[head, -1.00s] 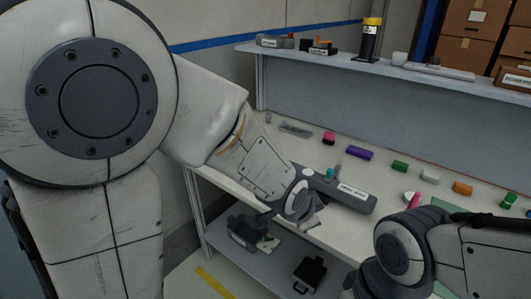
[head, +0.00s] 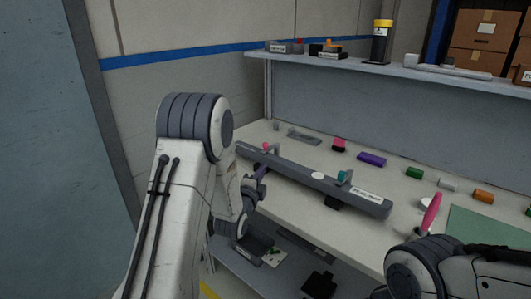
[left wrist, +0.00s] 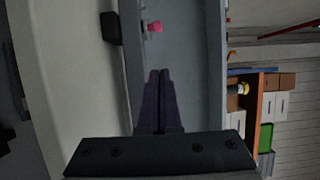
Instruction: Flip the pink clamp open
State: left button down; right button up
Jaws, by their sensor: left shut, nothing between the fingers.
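The pink clamp (head: 266,147) sits near the left end of the long grey dashboard module (head: 295,176) on the workbench. In the left wrist view the pink clamp (left wrist: 155,27) lies beyond my fingertips, apart from them, on the grey module. My left gripper (head: 262,172) is in front of the module's left part, close to the pink clamp, with its fingers together and empty. Its dark purple fingers also show in the left wrist view (left wrist: 160,72). A teal clamp (head: 343,177) stands nearer the module's right end. My right arm shows at lower right, but its fingers are out of view.
Pink, purple, green and orange pieces lie along the bench's back; the purple block (head: 371,159) is among them. A pink-handled object (head: 431,212) stands by my right arm. A shelf (head: 420,74) runs above. A green mat (head: 490,232) lies at right.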

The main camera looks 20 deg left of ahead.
pick_arm(q)
jog(key=shift+w, duration=0.1)
jog(key=w+a+p, duration=0.2)
jog(key=w+a, duration=0.1)
jog(key=w, duration=0.9)
jog(key=shift+w+a+p, duration=0.15)
jog(key=shift+w+p, duration=0.1)
jog(key=shift+p, duration=0.05)
